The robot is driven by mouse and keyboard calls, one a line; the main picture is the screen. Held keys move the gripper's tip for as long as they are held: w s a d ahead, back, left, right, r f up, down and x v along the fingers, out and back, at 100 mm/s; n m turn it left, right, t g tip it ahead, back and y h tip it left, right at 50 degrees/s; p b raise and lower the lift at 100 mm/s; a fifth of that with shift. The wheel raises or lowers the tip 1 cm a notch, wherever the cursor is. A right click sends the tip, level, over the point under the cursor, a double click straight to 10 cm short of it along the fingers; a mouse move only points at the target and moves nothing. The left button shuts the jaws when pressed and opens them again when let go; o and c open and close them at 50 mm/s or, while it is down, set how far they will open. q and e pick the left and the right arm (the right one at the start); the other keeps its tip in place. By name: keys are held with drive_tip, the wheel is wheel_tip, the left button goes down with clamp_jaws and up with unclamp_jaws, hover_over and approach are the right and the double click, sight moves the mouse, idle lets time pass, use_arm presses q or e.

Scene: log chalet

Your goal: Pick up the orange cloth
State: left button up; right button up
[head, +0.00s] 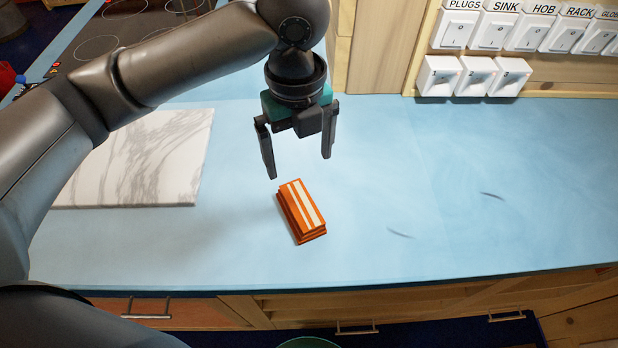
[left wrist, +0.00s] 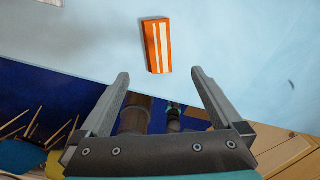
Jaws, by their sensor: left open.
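The orange cloth (head: 302,211) is folded into a thick block with white stripes and lies on the blue counter. In the left wrist view the cloth (left wrist: 157,46) lies beyond the fingertips, roughly centred between them. My left gripper (head: 299,168) is open and empty, above the counter and just behind the cloth in the head view. Its two fingers also show in the left wrist view (left wrist: 160,75), spread apart and not touching the cloth. My right gripper is not in view.
The blue counter (head: 440,190) is clear around the cloth. A white marbled board (head: 150,165) lies at the left, under my arm. A hob (head: 120,30) is at the back left. Labelled switches (head: 475,75) line the back wall. Drawers (head: 340,310) are below the front edge.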

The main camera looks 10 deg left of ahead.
use_arm(q)
drive_tip(key=b, duration=0.1)
approach(300, 206)
drive_tip(key=f, duration=0.2)
drive_tip(key=f+b, duration=0.1)
drive_tip(key=f, duration=0.1)
drive_tip(key=shift+w, duration=0.4)
drive_tip(key=shift+f, duration=0.7)
drive_tip(key=f, duration=0.3)
drive_tip(key=f+b, duration=0.1)
drive_tip(key=f, duration=0.1)
drive_tip(key=shift+s, duration=0.35)
drive_tip(key=shift+r, duration=0.1)
drive_tip(key=c, duration=1.4)
wheel_tip(300, 206, up, 20)
drive_tip(key=p, duration=0.4)
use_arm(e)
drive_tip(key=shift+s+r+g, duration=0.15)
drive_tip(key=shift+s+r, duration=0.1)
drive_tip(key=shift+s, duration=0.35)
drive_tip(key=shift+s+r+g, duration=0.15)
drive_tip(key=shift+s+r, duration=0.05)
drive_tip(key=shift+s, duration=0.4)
